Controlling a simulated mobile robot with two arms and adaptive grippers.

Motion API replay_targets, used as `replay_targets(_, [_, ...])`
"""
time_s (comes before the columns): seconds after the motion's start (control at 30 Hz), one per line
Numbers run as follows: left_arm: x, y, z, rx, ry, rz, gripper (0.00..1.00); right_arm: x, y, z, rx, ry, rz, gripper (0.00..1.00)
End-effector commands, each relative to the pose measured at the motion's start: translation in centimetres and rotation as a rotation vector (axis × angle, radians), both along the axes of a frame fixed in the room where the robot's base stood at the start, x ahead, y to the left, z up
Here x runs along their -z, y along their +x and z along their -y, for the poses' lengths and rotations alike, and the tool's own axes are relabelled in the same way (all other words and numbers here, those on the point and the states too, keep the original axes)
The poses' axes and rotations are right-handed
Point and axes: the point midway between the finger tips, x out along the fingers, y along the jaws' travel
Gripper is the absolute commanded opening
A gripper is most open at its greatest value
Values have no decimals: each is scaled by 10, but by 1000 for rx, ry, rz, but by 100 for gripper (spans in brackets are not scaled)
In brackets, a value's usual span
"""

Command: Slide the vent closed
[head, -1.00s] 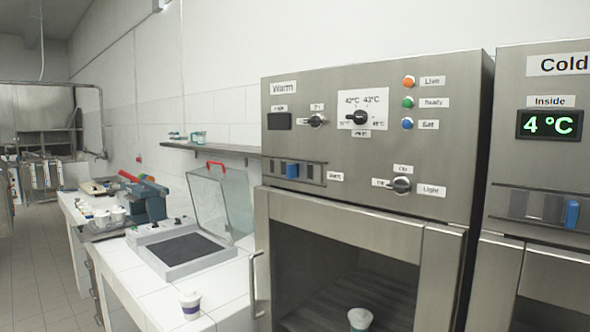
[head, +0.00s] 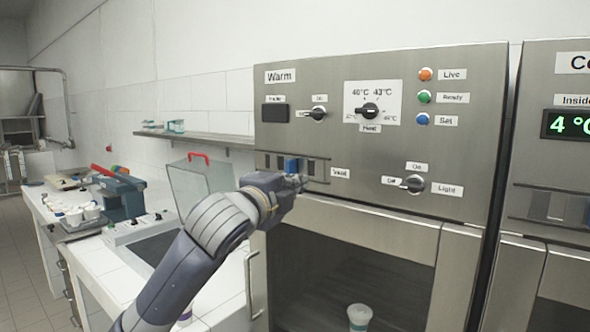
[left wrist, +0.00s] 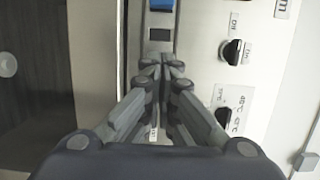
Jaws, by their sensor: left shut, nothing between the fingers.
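The vent on the Warm cabinet is a low horizontal strip (head: 318,171) with a blue slider (head: 292,165) and dark slots beside it. In the left wrist view the blue slider (left wrist: 162,5) shows at the top edge, partly cut off, with a dark slot (left wrist: 159,36) below it. My left gripper (head: 301,183) is at the cabinet front, just below and right of the slider. In the left wrist view its fingertips (left wrist: 163,60) are together and empty, over the strip and apart from the slider. Whether they touch the panel is unclear. My right gripper is not in view.
Knobs for Heat (head: 370,110) and Light (head: 413,184) stick out from the panel. The Cold cabinet (head: 560,60) stands at the right. A clear lid (head: 190,185) stands up on the counter at the left.

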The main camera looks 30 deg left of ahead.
Motion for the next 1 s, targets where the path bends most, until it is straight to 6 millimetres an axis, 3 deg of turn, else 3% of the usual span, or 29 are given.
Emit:
replay_targets(0.33, [0,1,0,0,-1,0,0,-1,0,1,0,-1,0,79])
replay_targets(0.47, [-1,11,-2,0,-3,-1,0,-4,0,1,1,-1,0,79])
replay_targets(1.0, [-2,102,-18,-1,-3,-1,0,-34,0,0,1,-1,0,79])
